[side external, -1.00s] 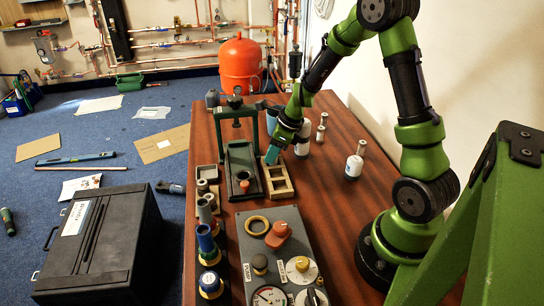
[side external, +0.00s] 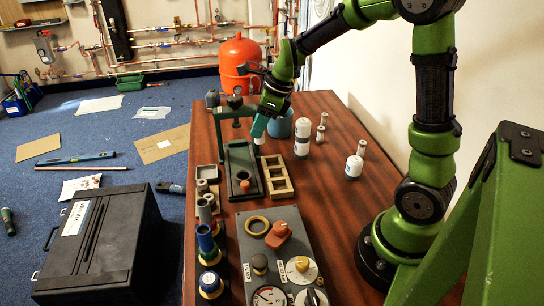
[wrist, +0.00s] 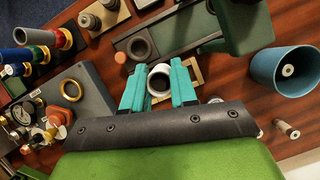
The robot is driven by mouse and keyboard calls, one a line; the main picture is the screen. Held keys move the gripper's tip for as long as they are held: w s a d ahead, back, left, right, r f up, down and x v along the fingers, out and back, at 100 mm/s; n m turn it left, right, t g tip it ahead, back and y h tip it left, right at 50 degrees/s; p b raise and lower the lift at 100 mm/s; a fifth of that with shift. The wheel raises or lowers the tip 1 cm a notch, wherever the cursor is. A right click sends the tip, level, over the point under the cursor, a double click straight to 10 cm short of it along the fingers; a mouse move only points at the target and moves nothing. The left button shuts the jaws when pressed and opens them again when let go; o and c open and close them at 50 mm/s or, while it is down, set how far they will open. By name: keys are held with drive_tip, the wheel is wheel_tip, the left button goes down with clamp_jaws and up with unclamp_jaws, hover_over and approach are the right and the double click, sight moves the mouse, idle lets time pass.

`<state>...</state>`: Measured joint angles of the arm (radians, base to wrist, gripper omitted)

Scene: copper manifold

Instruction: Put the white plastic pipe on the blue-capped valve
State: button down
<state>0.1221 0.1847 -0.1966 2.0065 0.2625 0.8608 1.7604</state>
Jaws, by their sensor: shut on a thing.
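My gripper (side external: 259,130) is in the air beyond the wooden tray (side external: 289,187), its teal fingers pointing down. A short white pipe (side external: 259,140) shows just below the fingertips. In the wrist view my gripper (wrist: 158,88) is shut on the white pipe (wrist: 159,82), which I see end-on as a ring. Several valves stand in a row left of the grey panel. An upright blue part (side external: 206,238) in that row looks like the blue-capped valve; it also shows at the wrist view's left edge (wrist: 18,62). Its cap's details are too small to tell.
A green press (side external: 241,165) stands left of the tray. The grey panel (side external: 260,230) with knobs and a gauge is nearer the camera. A blue cup (side external: 281,126) and white bottles (side external: 303,138) stand right of my gripper. The table's right middle is largely clear.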

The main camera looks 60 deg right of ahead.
drive_tip(key=s+a+r+n+g+y, duration=0.1)
drive_tip(key=s+a+n, duration=0.25)
drive_tip(key=a, duration=0.45)
drive_tip(key=s+a+n+g+y, duration=0.1)
drive_tip(key=s+a+n, duration=0.2)
drive_tip(key=s+a, duration=0.35)
drive_tip(key=s+a+f+n+g, duration=0.1)
drive_tip(key=s+a+n+g, duration=0.1)
drive_tip(key=s+a+n, duration=0.4)
drive_tip(key=s+a+f+n+g, duration=0.15)
drive_tip(key=s+n, duration=0.25)
drive_tip(key=s, duration=0.4)
hover_over(209, 278)
drive_tip(key=shift+s+d+f, duration=0.25)
drive_tip(key=shift+s+f, duration=0.1)
drive_tip(key=shift+f, duration=0.2)
drive_tip(key=f, duration=0.2)
drive_tip(key=shift+w+a+f, duration=0.3)
drive_tip(key=shift+f, duration=0.5)
